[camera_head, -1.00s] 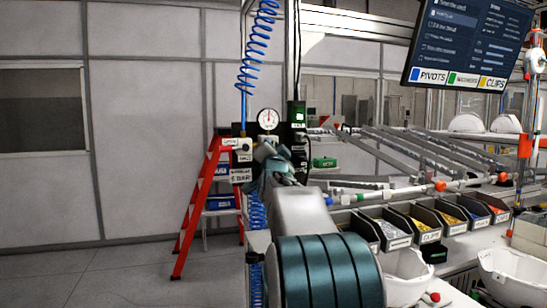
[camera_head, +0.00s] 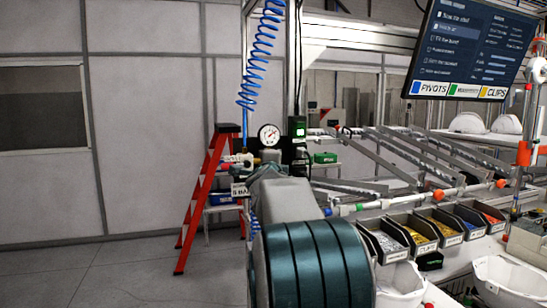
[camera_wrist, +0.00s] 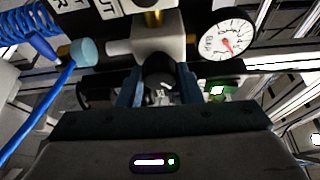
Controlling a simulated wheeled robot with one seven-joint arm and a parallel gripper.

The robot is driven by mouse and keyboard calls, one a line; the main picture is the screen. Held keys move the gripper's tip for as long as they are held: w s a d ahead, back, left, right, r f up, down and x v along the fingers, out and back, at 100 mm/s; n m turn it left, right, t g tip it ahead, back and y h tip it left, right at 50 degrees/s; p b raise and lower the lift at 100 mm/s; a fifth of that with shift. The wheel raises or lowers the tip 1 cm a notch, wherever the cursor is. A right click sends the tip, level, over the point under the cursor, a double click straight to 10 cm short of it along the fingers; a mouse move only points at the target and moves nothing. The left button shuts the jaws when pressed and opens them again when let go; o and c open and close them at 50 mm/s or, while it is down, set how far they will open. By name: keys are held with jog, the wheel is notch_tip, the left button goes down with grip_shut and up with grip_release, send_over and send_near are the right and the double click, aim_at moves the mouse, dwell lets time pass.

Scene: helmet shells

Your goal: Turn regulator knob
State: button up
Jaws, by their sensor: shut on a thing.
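The regulator's pale body (camera_wrist: 172,40) is at the top middle of the wrist view, with a brass fitting above it. Its dark round knob (camera_wrist: 160,72) sits between the two blue fingers of my gripper (camera_wrist: 160,92), which is shut on it. The round white pressure gauge (camera_wrist: 227,41), marked BAR, is right of the body, with a red needle. In the head view the gauge (camera_head: 269,135) stands above the regulator. My arm hides most of the regulator and the knob there.
A blue coiled hose (camera_head: 260,60) hangs above the regulator. A red stepladder (camera_head: 203,200) stands left of it. Parts bins (camera_head: 400,240), rails and white helmet shells (camera_head: 405,280) are on the right, below a monitor (camera_head: 470,50). Open floor lies at left.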

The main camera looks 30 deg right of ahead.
jog(key=shift+m+p, duration=0.45)
jog(key=shift+m, duration=0.05)
jog(key=o, duration=1)
jog(key=v, duration=1.3)
jog(key=shift+s+a+r+b, duration=0.15)
jog(key=shift+s+r+b, duration=0.15)
jog(key=shift+s+b, duration=0.1)
jog(key=shift+a+y, duration=0.1)
jog(key=shift+y, duration=0.2)
